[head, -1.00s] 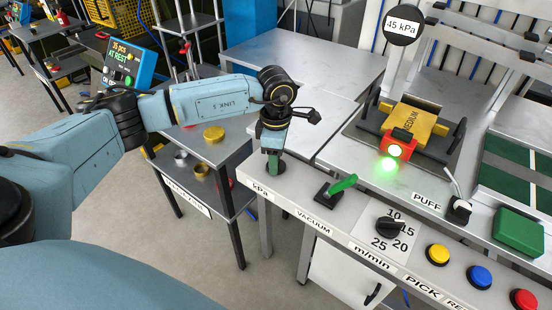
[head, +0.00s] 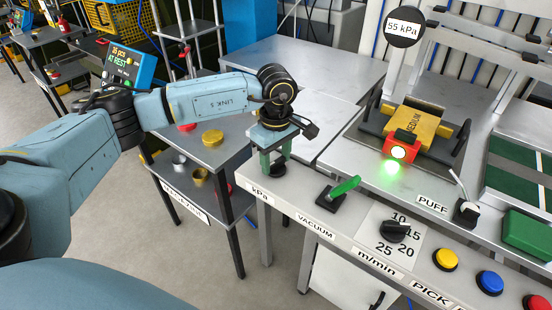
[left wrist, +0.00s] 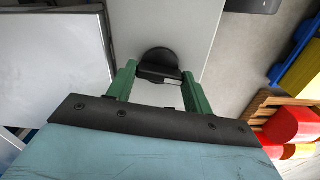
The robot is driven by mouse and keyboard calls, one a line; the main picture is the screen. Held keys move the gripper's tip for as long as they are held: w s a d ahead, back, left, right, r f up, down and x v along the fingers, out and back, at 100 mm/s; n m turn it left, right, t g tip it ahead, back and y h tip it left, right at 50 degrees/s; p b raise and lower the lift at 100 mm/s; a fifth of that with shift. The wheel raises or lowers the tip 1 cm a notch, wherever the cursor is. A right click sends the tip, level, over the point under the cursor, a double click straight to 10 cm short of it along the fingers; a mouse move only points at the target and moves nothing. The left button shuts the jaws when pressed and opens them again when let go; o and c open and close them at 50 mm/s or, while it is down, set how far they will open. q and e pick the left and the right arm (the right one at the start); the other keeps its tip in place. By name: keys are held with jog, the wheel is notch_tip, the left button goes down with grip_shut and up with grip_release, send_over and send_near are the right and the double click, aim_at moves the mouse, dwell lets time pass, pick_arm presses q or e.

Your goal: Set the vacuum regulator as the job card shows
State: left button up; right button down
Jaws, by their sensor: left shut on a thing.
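The vacuum regulator is a black knob (head: 278,171) at the left end of the grey control panel, by the kPa label (head: 259,193). My left gripper (head: 272,163) points down with its green fingers shut on this knob. In the left wrist view the black knob (left wrist: 160,55) with its raised bar sits between the fingertips. The round gauge (head: 403,27) at the top reads 55 kPa. I cannot make out a job card; a yellow block marked MEDIUM (head: 422,123) lies in the black fixture. My right gripper is not in view.
A green-handled lever (head: 345,187) stands just right of the knob. Further right are the m/min dial (head: 396,231), a small toggle (head: 465,212) by PUFF, and yellow (head: 446,258), blue (head: 490,281) and red buttons. A side table (head: 215,150) holds small tins.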

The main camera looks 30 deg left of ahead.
aim_at(276, 161)
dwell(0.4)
pick_arm(q)
jog(key=o, duration=1)
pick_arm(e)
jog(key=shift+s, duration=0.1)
pick_arm(q)
notch_tip(276, 161, up, 14)
jog(key=shift+f+p, duration=0.25)
jog(key=shift+p, duration=0.5)
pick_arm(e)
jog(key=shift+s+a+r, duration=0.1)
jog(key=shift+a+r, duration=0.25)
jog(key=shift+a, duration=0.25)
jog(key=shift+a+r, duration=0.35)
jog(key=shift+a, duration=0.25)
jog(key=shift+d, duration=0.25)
